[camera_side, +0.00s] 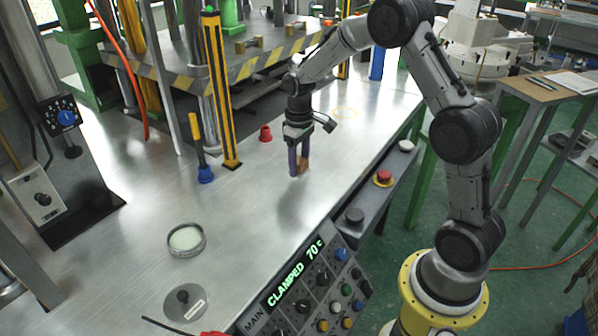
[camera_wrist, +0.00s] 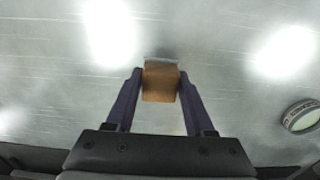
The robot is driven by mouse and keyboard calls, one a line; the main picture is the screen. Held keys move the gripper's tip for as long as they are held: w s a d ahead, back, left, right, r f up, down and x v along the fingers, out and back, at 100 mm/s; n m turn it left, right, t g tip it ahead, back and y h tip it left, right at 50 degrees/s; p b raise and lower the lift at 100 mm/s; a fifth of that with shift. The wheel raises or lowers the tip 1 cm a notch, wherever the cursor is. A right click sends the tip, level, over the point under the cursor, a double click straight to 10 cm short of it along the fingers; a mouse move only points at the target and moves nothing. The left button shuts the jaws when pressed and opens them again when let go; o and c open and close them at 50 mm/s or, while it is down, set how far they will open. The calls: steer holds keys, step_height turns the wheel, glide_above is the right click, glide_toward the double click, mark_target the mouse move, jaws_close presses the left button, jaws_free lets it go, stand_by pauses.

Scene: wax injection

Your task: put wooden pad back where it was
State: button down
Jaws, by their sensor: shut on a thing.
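The wooden pad (camera_wrist: 160,84) is a small brown block between my gripper's two purple fingers in the wrist view. It also shows in the side view (camera_side: 303,163), partly hidden by a finger. My gripper (camera_side: 299,172) points down and is shut on the pad, over the middle of the metal table. In the wrist view the fingertips (camera_wrist: 160,76) press on the pad's two sides. I cannot tell whether the pad touches the table.
A red cup-like part (camera_side: 265,133), a yellow-and-black post (camera_side: 220,95) and a blue-based tool (camera_side: 204,172) stand to the left. A round dish (camera_side: 187,239) lies nearer the front; the control panel (camera_side: 315,280) is at the front edge. The table around my gripper is clear.

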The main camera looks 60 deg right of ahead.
mark_target(299, 172)
steer(key=shift+f, duration=1.55)
steer(key=shift+f, duration=0.15)
steer(key=shift+c, duration=1.3)
jaws_free()
step_height(299, 172, up, 12)
steer(key=shift+r, duration=0.1)
steer(key=s+a+r+t, duration=0.2)
steer(key=s+a+r, duration=0.3)
steer(key=s+r, duration=0.15)
steer(key=s+a+r+t, duration=0.1)
steer(key=s+a, duration=0.2)
steer(key=s, duration=0.6)
steer(key=s+a+r+t, duration=0.1)
steer(key=s+a, duration=0.3)
steer(key=s, duration=0.6)
steer(key=shift+s+t, duration=0.3)
steer(key=shift+t, duration=0.5)
